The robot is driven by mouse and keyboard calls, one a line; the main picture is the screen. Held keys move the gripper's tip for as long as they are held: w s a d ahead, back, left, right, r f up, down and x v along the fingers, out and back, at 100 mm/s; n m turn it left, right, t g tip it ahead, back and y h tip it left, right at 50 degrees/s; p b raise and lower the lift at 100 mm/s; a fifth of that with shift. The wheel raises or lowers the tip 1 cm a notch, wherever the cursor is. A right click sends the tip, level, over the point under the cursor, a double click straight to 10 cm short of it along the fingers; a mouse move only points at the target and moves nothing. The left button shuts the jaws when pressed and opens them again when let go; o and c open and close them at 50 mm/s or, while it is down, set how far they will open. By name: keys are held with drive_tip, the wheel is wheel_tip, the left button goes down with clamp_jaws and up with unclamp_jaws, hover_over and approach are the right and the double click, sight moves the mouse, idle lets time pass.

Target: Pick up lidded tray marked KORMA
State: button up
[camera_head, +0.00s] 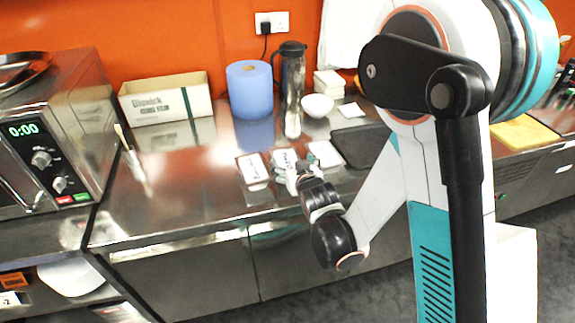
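Three small lidded trays with white tops sit in a row on the steel counter: a left tray (252,167), a middle tray (283,158) and a right tray (326,153). The left and middle lids carry dark marks too small to read, so I cannot tell which is KORMA. My gripper (293,174) is at the near right side of the middle tray, overlapping it in the picture. Its fingers are too small and partly hidden to show whether they are open, shut or touching the tray.
A dark mat (360,145) lies right of the trays. An oven (50,135) stands at left. The counter (190,200) left of the trays is mostly clear.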

sight(285, 155)
drive_tip(key=p+x, duration=0.1)
drive_tip(key=x, duration=0.5)
drive_tip(key=shift+w, duration=0.15)
drive_tip(key=shift+f+b+x, duration=0.15)
drive_tip(key=shift+b+x, duration=0.15)
drive_tip(key=shift+x, duration=1.05)
drive_tip(key=shift+f+b+x, duration=0.15)
drive_tip(key=shift+b+x, duration=0.1)
drive_tip(key=shift+x, duration=1.15)
drive_tip(key=shift+d, duration=0.1)
drive_tip(key=c, duration=1)
drive_tip(key=shift+r, duration=0.15)
